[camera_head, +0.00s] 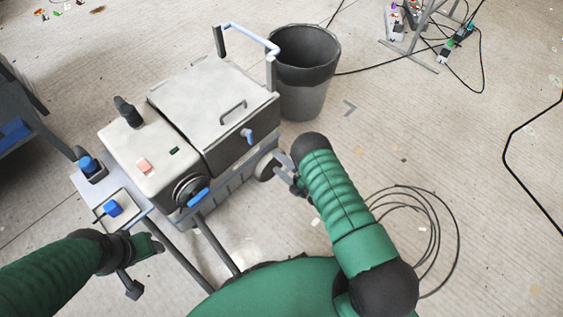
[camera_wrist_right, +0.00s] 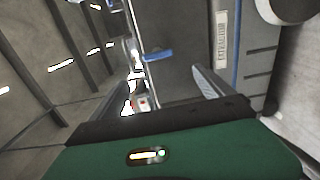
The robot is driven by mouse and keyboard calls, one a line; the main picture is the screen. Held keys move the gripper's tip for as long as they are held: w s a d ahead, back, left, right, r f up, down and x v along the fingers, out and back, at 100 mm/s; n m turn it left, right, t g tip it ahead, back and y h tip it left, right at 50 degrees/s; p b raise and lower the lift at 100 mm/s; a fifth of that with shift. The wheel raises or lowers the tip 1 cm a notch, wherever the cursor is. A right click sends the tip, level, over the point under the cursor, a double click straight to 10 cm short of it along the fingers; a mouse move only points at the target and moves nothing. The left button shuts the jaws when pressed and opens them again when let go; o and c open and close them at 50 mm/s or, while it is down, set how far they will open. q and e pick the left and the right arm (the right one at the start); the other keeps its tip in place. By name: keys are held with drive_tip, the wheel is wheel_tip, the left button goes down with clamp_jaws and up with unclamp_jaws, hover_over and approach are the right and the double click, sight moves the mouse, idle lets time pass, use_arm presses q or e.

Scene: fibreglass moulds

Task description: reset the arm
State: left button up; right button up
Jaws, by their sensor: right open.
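My right arm (camera_head: 337,200) is green and bends up beside the cart. Its gripper (camera_head: 288,178) is small and partly hidden near the cart's right side. In the right wrist view the two dark fingers (camera_wrist_right: 160,92) stand apart with nothing held between them. My left arm (camera_head: 40,275) comes in from the left. Its dark gripper (camera_head: 145,260) is near the cart's front handle bars, and its jaws do not show clearly.
A grey cart (camera_head: 235,165) carries a white-topped machine (camera_head: 215,100) with blue knobs. A dark bin (camera_head: 305,80) stands behind it. A coiled black cable (camera_head: 440,215) lies on the floor at right. A metal stand (camera_head: 425,35) is at the back right. Open floor (camera_head: 490,260) lies at right.

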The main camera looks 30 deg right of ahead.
drive_tip(key=shift+s+d, duration=0.15)
drive_tip(key=shift+s, duration=0.35)
drive_tip(key=w+d+r+m+g+h, duration=0.2)
drive_tip(key=w+r+m+g+h, duration=0.45)
drive_tip(key=r+m, duration=0.35)
drive_tip(key=s+a+r+m+g+p, duration=0.1)
drive_tip(key=s+a+r+m+g, duration=0.2)
drive_tip(key=s, duration=0.5)
drive_tip(key=s+a+r+m+g, duration=0.1)
drive_tip(key=s+r+m+g, duration=0.1)
drive_tip(key=s+r+m, duration=0.4)
drive_tip(key=s+a+r+m+g+p, duration=0.1)
drive_tip(key=s+a+r+m+g, duration=0.15)
drive_tip(key=s, duration=0.65)
wheel_tip(320, 180, up, 28)
drive_tip(key=p, duration=2.9)
drive_tip(key=shift+w+m, duration=0.35)
